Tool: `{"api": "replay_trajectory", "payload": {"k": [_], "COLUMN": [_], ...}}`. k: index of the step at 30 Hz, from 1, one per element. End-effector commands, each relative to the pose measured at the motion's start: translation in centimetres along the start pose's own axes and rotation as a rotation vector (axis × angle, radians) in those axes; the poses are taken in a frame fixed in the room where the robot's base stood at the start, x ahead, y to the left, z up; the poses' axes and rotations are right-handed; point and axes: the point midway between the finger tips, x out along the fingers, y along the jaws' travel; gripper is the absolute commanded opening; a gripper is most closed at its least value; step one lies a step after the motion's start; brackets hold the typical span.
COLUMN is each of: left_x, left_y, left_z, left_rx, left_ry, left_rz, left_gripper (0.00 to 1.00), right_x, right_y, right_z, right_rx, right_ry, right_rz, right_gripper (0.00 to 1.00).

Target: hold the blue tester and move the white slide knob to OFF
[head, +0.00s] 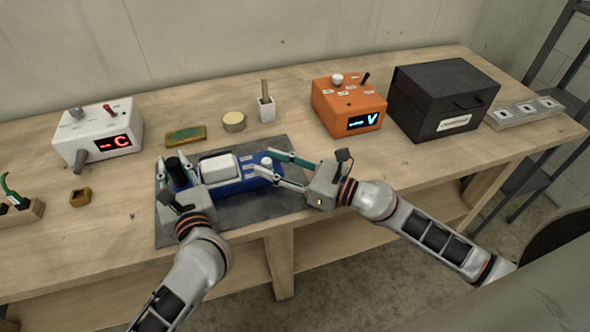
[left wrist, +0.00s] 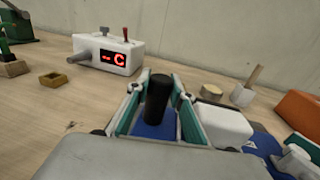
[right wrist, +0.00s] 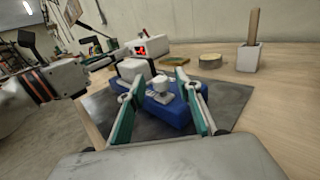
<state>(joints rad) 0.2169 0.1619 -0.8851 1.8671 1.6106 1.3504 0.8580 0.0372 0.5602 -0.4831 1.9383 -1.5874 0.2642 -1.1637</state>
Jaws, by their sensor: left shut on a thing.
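The blue tester (head: 237,182) lies on a dark grey mat, with a large white block on top and a black upright post (left wrist: 157,97) at its left end. My left gripper (head: 178,168) is shut on the tester by this post, one finger on each side. The white slide knob (head: 266,160) stands near the tester's right end, beside small white labels. It also shows in the right wrist view (right wrist: 161,84). My right gripper (right wrist: 158,82) is open, its fingertips spread to either side of the knob. I cannot tell whether they touch it. The label lettering is unreadable.
The mat (head: 300,205) lies at the table's front edge. Behind it are a green-yellow block (head: 186,135), a round tin (head: 233,122) and a white holder (head: 265,110). A white box (head: 99,133) stands left; an orange box (head: 348,106) and black case (head: 440,98) stand right.

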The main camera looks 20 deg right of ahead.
Motion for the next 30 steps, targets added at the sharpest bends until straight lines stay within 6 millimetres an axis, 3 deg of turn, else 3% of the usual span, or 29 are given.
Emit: {"api": "replay_trajectory", "payload": {"k": [9,15,21,30], "left_x": [-0.1,-0.1,-0.1,-0.1], "left_y": [-0.1,-0.1,-0.1,-0.1], "left_z": [0.0,0.0,0.0,0.0], "left_rx": [0.000,0.000,0.000,0.000], "left_ry": [0.001,0.001,0.001,0.001], "left_rz": [-0.002,-0.002,-0.002,-0.002], "left_gripper": [0.00,0.00,0.00,0.00], "right_x": [-5.9,-8.8,-10.3,-10.6], "right_y": [0.0,0.0,0.0,0.0], "right_z": [-0.1,-0.1,0.0,0.1], "right_rx": [0.003,0.000,-0.001,-0.001], "right_ry": [0.003,0.003,0.001,0.000], "right_rz": [-0.001,-0.001,0.000,0.000], "right_gripper": [0.34,0.34,0.34,0.34]}}
